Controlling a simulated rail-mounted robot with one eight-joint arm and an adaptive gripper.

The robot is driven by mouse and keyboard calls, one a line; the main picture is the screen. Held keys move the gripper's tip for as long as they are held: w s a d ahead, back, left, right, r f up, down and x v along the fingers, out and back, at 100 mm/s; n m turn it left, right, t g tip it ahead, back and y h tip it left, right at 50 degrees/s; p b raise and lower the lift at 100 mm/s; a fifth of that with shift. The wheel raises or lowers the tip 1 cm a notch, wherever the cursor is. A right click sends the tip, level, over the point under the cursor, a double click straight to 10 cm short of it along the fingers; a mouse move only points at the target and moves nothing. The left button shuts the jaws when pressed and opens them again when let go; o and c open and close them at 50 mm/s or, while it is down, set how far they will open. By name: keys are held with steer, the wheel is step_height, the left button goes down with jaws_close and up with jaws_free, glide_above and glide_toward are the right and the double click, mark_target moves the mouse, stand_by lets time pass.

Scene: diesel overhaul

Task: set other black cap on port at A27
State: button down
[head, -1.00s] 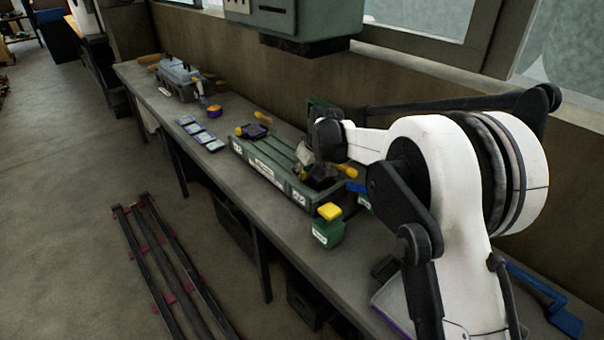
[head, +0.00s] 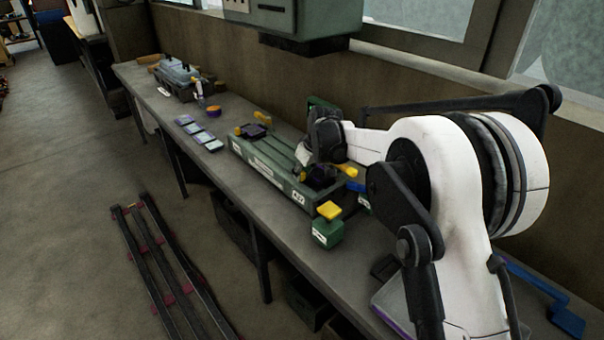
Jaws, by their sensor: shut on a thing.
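My gripper (head: 308,172) is at the right end of a long green fixture (head: 268,163) on the bench, pointing down. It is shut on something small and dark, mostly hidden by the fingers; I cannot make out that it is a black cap. A dark part (head: 322,178) with yellow pieces beside it sits at this end, right by the fingertips. Whether they touch is unclear. A white label (head: 298,197) is on the fixture's near right corner, too small to read surely. The port itself is hidden. Another dark part (head: 254,131) sits at the fixture's far left end.
A green box with a yellow top (head: 328,222) stands just in front of the fixture's right end. Several flat cards (head: 200,133) and a purple-orange roll (head: 214,111) lie farther left. A grey machine block (head: 178,78) stands at the far end.

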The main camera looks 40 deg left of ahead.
steer(key=shift+f+b, duration=0.2)
steer(key=shift+b, duration=0.15)
stand_by(0.3)
steer(key=c, duration=1.5)
jaws_free()
steer(key=shift+c, duration=0.2)
steer(key=v, duration=1.2)
